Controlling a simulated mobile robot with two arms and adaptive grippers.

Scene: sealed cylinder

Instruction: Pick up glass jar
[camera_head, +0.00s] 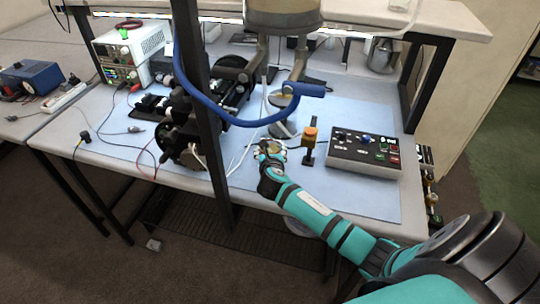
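My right arm comes in from the lower right. Its gripper (268,150) is low over the front of the blue bench mat, left of the control box. It is too small and dark to tell whether its fingers are open or shut, or whether anything is between them. My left gripper is not in view. I cannot identify the glass jar with certainty. A large pale, glassy cylinder (283,14) on a metal stand is cut off by the top edge, with a faint clear outline around it. My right gripper is well below it and apart from it.
A dark post (202,120) and a blue curved tube (228,117) cross the view. A black machine (185,140) stands left of my gripper. The control box (365,152) and a small orange-topped part (310,135) are to its right. A shiny metal pot (383,55) stands behind.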

